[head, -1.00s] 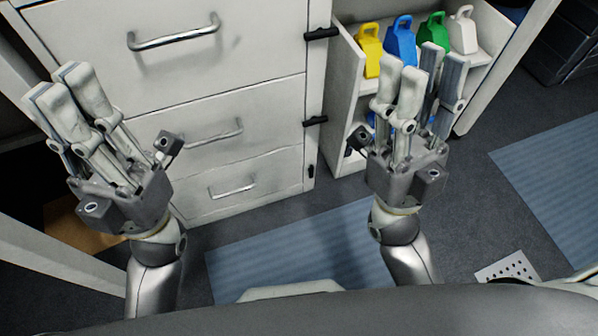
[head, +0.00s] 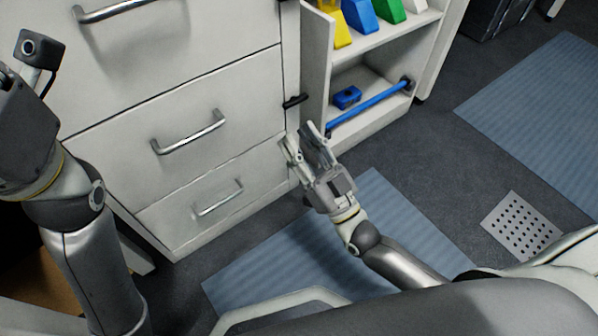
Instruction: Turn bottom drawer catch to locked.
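The white bottom drawer (head: 165,222) is shut, its metal handle (head: 218,198) on its front. My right gripper (head: 303,142) is at the right edge of the cabinet, beside the bottom drawer. Its fingers look apart, with nothing visible between them. The bottom drawer catch is not visible; the gripper covers that part of the edge, and I cannot tell whether it touches the catch. A black catch (head: 295,101) higher on the edge, by the middle drawer, lies roughly horizontal. My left gripper (head: 28,85) is partly in view at the left edge, its fingers cut off.
The middle drawer (head: 110,165) is shut. An open shelf unit (head: 375,130) right of the cabinet holds yellow, blue and green containers, a small blue box (head: 347,97) and a blue bar (head: 370,103). A blue mat (head: 270,265) and a perforated plate (head: 521,227) lie on the floor.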

